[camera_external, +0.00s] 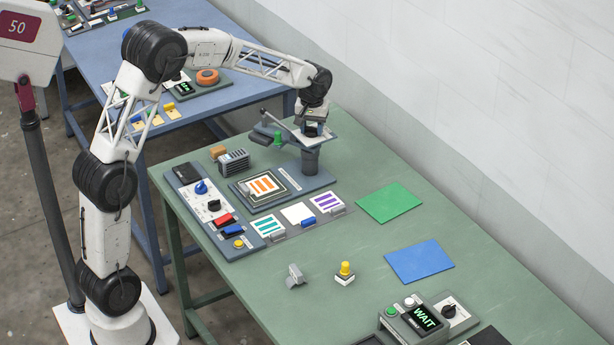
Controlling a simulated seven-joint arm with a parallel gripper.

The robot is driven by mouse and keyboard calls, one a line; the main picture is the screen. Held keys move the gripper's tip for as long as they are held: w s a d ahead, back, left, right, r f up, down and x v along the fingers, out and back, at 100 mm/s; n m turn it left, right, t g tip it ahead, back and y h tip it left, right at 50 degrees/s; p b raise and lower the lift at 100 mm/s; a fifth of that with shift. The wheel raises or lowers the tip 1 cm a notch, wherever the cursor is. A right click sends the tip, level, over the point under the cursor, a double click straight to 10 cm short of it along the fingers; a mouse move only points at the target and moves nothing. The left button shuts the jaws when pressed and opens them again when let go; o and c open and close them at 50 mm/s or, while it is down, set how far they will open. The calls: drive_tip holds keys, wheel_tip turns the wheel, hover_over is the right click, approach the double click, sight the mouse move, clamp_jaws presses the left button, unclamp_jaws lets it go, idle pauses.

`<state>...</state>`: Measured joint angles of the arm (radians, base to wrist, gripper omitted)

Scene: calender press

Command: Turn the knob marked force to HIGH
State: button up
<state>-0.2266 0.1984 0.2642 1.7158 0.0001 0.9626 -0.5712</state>
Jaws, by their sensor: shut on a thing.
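My gripper (313,122) points down onto the top of the grey press head (334,138), at the back of the green table. It is shut on a small dark knob there, mostly hidden by the fingers. No marking on this knob can be read, and I cannot tell which way it is turned. The press stands on a dark column (310,160). A blue knob (201,187) and a black knob (214,205) sit on the control panel at the left, clear of my gripper; their labels are too small to read.
A lever (272,119) sticks out left of the press head. A printed orange card (263,185) lies on the press bed. Printed cards, a green sheet (391,202) and a blue sheet (419,262) lie nearby. A box (425,316) reading WAIT stands at the front right.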

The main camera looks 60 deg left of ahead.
drive_tip(key=o, duration=0.9)
drive_tip(key=shift+o, duration=0.2)
drive_tip(key=shift+r, duration=0.1)
drive_tip(key=shift+r, duration=3.8)
